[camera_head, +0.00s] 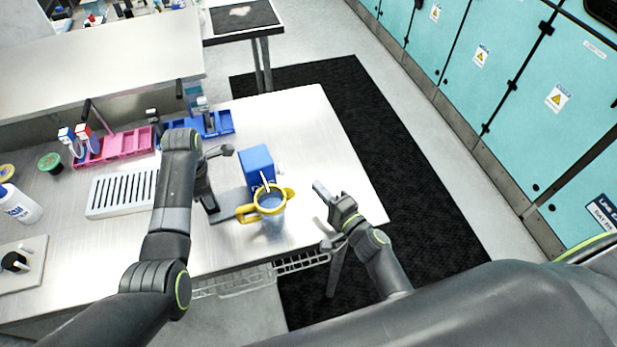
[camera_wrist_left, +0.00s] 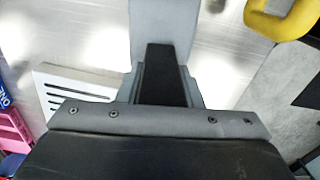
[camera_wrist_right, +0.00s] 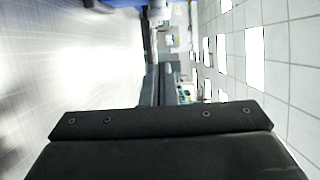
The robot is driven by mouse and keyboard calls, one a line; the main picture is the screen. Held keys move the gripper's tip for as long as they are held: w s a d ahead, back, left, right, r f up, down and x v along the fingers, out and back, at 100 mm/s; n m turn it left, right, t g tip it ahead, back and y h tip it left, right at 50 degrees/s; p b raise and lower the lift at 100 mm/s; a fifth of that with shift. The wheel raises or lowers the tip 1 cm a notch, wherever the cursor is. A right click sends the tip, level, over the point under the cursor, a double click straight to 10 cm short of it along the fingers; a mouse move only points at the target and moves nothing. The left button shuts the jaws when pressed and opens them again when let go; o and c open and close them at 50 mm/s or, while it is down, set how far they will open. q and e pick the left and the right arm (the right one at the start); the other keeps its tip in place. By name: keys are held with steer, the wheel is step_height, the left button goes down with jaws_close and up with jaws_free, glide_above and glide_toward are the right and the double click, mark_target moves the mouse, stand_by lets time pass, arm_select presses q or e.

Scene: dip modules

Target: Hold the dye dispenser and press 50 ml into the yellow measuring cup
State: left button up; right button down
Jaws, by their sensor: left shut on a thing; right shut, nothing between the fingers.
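The dye dispenser, a blue box (camera_head: 257,167) with a thin white spout, stands on the table behind the yellow measuring cup (camera_head: 271,211). The cup is upright, with a clear body, a yellow rim and a handle at its left; part of the yellow shows in the left wrist view (camera_wrist_left: 285,20). The spout ends over the cup's mouth. My left gripper (camera_head: 211,204) is shut on the grey flat base (camera_wrist_left: 163,20) that reaches towards the blue box. My right gripper (camera_head: 319,190) is shut and empty, to the right of the cup. The liquid level is unclear.
A white slotted rack (camera_head: 121,193) lies left of my left gripper. Pink (camera_head: 126,142) and blue trays (camera_head: 218,122) with small dispensers stand at the back. A wire basket (camera_head: 232,282) hangs at the table's front edge. The table's right part is clear.

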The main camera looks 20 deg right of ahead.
arm_select(q)
steer(key=shift+w, duration=0.1)
arm_select(e)
steer(key=shift+v, duration=0.9)
steer(key=shift+w, duration=0.1)
arm_select(q)
steer(key=o, duration=1)
steer(key=shift+r, duration=0.1)
steer(key=shift+r, duration=4.4)
steer(key=shift+f, duration=0.1)
arm_select(e)
steer(key=shift+d, duration=0.1)
